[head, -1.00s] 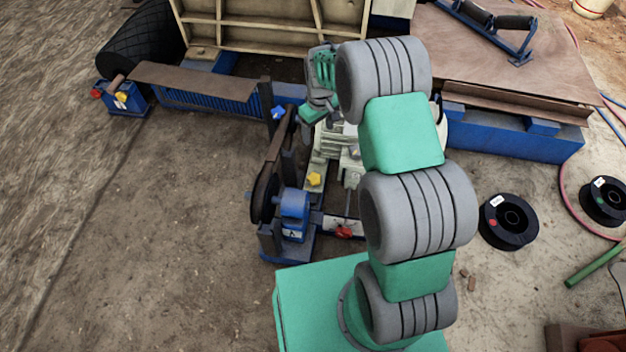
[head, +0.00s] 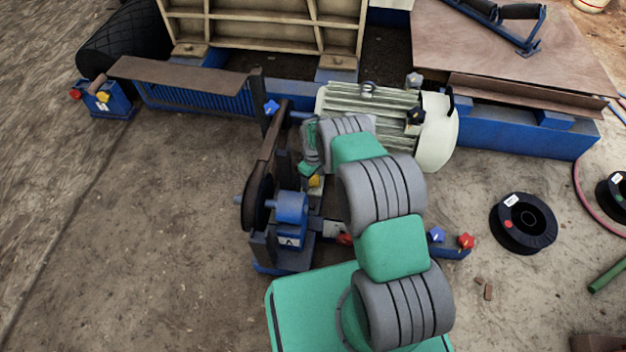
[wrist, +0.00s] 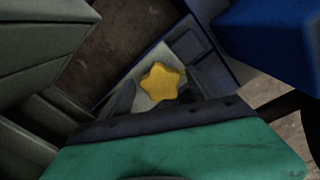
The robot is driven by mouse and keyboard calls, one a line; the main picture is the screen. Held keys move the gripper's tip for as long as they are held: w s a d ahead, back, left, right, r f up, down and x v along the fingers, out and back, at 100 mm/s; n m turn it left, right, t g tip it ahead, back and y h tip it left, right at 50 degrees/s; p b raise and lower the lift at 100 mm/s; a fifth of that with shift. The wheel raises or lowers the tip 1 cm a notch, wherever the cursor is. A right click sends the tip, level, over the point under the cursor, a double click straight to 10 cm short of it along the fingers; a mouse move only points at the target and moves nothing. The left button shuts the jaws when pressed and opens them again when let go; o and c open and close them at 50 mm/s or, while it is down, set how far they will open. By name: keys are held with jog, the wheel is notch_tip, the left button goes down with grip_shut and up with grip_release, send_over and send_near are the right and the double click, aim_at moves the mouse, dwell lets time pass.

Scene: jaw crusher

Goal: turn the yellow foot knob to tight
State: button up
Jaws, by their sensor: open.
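The yellow foot knob (head: 314,181) is star-shaped and shows in the head view just below my gripper, partly covered by it. In the wrist view the whole top of the yellow knob (wrist: 160,82) shows, on a pale grey foot near the picture's middle. My gripper (head: 308,170) points down above the knob. In the wrist view its green and dark body fills the bottom edge, and the knob lies beyond it, apparently not held. The jaws are open and empty. The gap between fingertips and knob is hard to judge.
The pale green motor (head: 365,110) stands behind my gripper. The belt and pulley unit (head: 265,190) is close at left. Blue and red star knobs (head: 466,241) sit on a blue rail at right. A black spool (head: 523,223) lies on the ground. The ground at left is clear.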

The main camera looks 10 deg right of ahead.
jog(key=shift+c, duration=0.4)
jog(key=c, duration=1.3)
jog(key=shift+m, duration=0.3)
jog(key=m+b, duration=0.2)
jog(key=m, duration=0.1)
jog(key=shift+s+a+f+b, duration=0.1)
jog(key=shift+b, duration=0.2)
jog(key=m+b, duration=0.2)
jog(key=m, duration=0.3)
jog(key=shift+a+m, duration=0.1)
jog(key=shift+m, duration=0.3)
jog(key=m+b, duration=0.1)
jog(key=m, duration=0.3)
jog(key=shift+m, duration=0.3)
jog(key=shift+a+m+b, duration=0.1)
jog(key=shift+m+b, duration=0.4)
jog(key=shift+m, duration=1.4)
